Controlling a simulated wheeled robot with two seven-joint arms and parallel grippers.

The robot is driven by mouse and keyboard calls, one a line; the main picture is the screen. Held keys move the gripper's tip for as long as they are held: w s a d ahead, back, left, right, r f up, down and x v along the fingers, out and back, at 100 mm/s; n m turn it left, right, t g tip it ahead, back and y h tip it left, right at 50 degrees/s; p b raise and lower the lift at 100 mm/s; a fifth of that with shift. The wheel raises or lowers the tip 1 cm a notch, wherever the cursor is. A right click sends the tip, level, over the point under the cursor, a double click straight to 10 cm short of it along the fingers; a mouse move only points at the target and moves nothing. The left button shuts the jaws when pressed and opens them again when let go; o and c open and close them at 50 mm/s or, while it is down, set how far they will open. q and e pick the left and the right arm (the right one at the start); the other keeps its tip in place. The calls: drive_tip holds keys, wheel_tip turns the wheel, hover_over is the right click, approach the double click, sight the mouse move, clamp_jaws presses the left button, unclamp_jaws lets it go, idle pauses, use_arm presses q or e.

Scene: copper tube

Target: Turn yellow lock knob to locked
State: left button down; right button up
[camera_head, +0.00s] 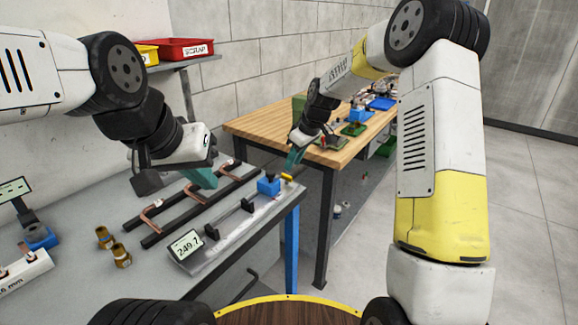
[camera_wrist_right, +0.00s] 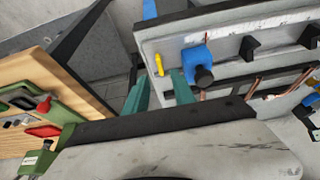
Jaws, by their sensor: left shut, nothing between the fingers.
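The yellow lock knob (camera_head: 287,178) sticks out at the right end of the measuring fixture, beside a blue block (camera_head: 268,186). In the right wrist view the knob (camera_wrist_right: 159,64) is a small yellow lever on the grey fixture side, left of the blue block (camera_wrist_right: 196,65). My right gripper (camera_head: 293,160) is just above the knob. Its two teal fingers (camera_wrist_right: 160,80) are apart with the knob showing past their tips, between them. I cannot tell whether they touch it. My left gripper (camera_head: 204,180) is shut and empty above the black rails.
The fixture has a display reading 249.7 (camera_head: 186,244). Black rails (camera_head: 190,207) hold copper tubes. Brass fittings (camera_head: 121,255) stand on the grey bench. A wooden table (camera_head: 262,125) with green and blue devices stands behind. Red and yellow bins (camera_head: 184,50) sit on a wall shelf.

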sight(288, 176)
drive_tip(key=x, duration=0.5)
drive_tip(key=shift+a+f, duration=0.1)
drive_tip(key=shift+f, duration=0.3)
clamp_jaws()
